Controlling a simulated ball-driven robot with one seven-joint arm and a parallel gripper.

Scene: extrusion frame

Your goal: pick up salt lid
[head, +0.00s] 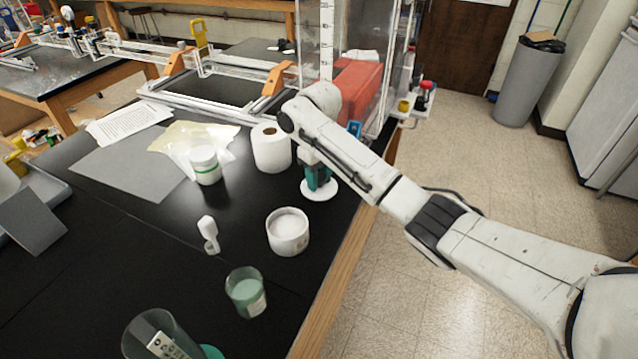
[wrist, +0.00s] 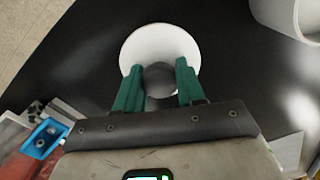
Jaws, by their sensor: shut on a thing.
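The salt lid (head: 319,191) is a flat white disc near the right edge of the black table. It also shows in the wrist view (wrist: 134,44). My gripper (head: 318,178) points down over its middle. In the wrist view the green fingers (wrist: 158,82) are shut on a grey knob at the lid's centre. The lid looks level; whether it touches the table I cannot tell. The open white jar (head: 288,238) with white contents stands in front and to the left of the lid. Its side shows in the wrist view (wrist: 284,18).
A paper roll (head: 271,150) stands close behind and left of my gripper. A clear enclosure with a red box (head: 358,92) is behind.

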